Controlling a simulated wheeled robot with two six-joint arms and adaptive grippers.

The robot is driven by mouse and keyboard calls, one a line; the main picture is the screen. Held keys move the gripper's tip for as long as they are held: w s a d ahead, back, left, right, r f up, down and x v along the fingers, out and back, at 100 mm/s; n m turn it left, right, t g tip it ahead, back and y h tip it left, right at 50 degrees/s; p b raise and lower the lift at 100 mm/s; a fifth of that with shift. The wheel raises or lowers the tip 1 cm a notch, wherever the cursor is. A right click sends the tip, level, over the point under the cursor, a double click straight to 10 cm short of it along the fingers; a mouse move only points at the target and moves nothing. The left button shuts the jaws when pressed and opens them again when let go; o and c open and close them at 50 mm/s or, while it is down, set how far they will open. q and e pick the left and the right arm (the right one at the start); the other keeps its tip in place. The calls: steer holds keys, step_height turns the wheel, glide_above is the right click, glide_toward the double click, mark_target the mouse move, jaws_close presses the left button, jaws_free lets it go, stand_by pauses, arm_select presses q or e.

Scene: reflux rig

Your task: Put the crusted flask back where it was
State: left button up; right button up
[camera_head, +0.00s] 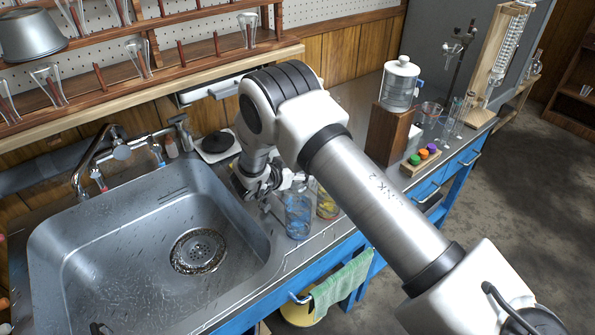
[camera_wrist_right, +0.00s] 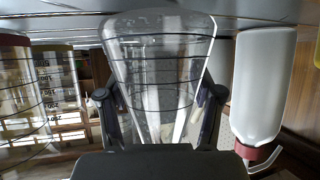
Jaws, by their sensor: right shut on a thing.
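My right gripper (camera_head: 262,190) is at the counter strip beside the sink's right rim, partly hidden by its own arm in the head view. In the right wrist view the gripper (camera_wrist_right: 157,105) is shut on a clear conical glass flask (camera_wrist_right: 160,75) with dark ring lines and some whitish streaks. The fingers lie on both sides of the flask. In the head view I cannot make the flask out clearly behind the gripper and arm. Whether it touches the counter I cannot tell. My left gripper is not in view.
A bluish bottle (camera_head: 298,212) and a yellow-and-red one (camera_head: 327,203) stand close by the right gripper. A white wash bottle (camera_wrist_right: 262,85) is near the flask. The steel sink (camera_head: 130,225) is empty. A wooden block (camera_head: 388,135) bears a clear jar; glassware stands beyond.

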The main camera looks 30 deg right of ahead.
steer(key=shift+f, duration=0.1)
steer(key=o, duration=1.4)
steer(key=shift+r, duration=0.2)
steer(key=v, duration=1.2)
